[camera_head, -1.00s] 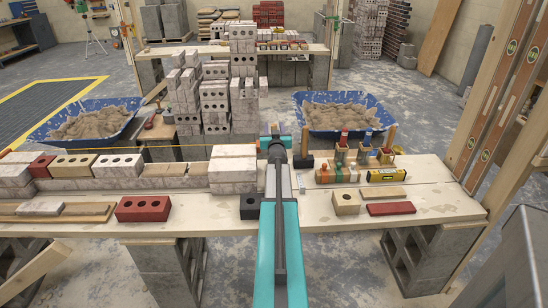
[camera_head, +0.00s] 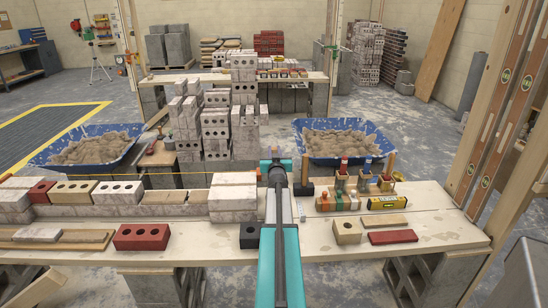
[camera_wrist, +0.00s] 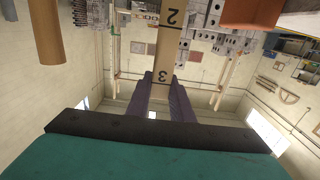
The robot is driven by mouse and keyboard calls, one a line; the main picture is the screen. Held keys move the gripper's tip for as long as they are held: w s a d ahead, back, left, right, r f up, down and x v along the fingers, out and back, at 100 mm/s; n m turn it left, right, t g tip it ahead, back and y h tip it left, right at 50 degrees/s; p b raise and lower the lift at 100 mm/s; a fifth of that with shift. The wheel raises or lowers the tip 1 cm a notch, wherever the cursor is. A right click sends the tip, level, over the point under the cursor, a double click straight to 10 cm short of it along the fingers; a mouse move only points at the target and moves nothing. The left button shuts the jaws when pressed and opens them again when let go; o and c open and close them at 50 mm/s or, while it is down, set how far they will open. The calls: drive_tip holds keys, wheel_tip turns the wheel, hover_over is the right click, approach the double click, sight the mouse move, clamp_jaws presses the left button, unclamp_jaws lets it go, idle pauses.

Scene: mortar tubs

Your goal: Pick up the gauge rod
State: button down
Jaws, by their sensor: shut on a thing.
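The gauge rod (camera_wrist: 168,40) is a pale wooden strip with black numbers 2 and 3, seen in the wrist view. My gripper (camera_wrist: 161,88) is shut on it, with a purple finger on each side just below the 3. The rod runs up out of the top of the wrist view, so its far end is hidden. In the head view my teal arm reaches forward over the bench, and its own links hide the fingers and the rod.
The wooden bench (camera_head: 440,228) carries a red brick (camera_head: 141,237), a black block (camera_head: 249,236), a yellow level (camera_head: 387,202) and brushes. Blue mortar tubs (camera_head: 88,146) (camera_head: 341,139) stand behind, with brick stacks (camera_head: 215,127) between them. Upright timbers stand at right.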

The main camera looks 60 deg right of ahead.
wheel_tip(320, 180, up, 8)
drive_tip(key=p, duration=0.3)
drive_tip(key=shift+f+p, duration=0.15)
drive_tip(key=shift+p, duration=0.25)
idle(0.3)
